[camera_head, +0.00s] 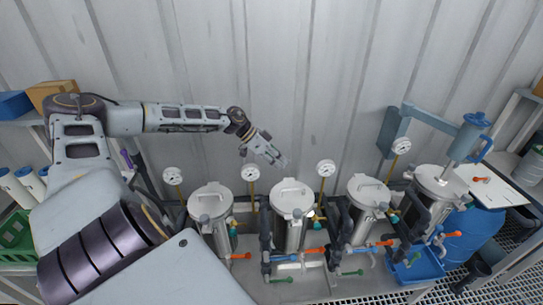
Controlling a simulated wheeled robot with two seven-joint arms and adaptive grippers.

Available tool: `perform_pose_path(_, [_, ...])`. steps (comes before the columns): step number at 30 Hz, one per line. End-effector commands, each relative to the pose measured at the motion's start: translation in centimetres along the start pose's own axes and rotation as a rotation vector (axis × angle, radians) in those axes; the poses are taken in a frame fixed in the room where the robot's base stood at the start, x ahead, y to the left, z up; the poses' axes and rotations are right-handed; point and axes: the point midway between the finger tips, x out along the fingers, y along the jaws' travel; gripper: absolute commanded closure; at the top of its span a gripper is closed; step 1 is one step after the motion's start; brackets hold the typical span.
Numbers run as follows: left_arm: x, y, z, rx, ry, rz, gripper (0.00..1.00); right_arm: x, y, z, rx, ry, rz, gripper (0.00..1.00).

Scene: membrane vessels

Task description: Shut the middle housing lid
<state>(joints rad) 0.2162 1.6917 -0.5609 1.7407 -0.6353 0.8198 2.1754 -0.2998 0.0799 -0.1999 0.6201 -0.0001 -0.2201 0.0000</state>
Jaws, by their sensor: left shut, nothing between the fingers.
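Steel housings with round lids and top handles stand in a row along the wall. The middle housing (289,232) has its lid (293,195) lying level on top, with the handle upward; I cannot tell whether it is fastened. My left gripper (281,161) is shut and empty, pointing down and right, above and slightly behind the middle lid. It looks apart from the lid. The left lid (210,198) and the right lid (368,187) also lie level on their housings. My right gripper is not in view.
Pressure gauges (326,168) on thin stems stand behind and between the housings. Pipes with orange and green valve handles (314,251) crowd the front. A blue-grey bracket (430,118) reaches over the far right vessel. A blue tray (420,264) sits at front right.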

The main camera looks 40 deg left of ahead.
Motion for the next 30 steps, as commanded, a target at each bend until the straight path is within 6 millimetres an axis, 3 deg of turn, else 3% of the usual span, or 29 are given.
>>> perform_pose_path(18, [-4.0,0.2,0.0,0.002,-0.001,-0.002,1.00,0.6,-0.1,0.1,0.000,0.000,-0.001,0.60])
perform_pose_path(30, [-4.3,0.3,-0.1,0.001,0.001,0.000,1.00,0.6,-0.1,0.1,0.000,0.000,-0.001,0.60])
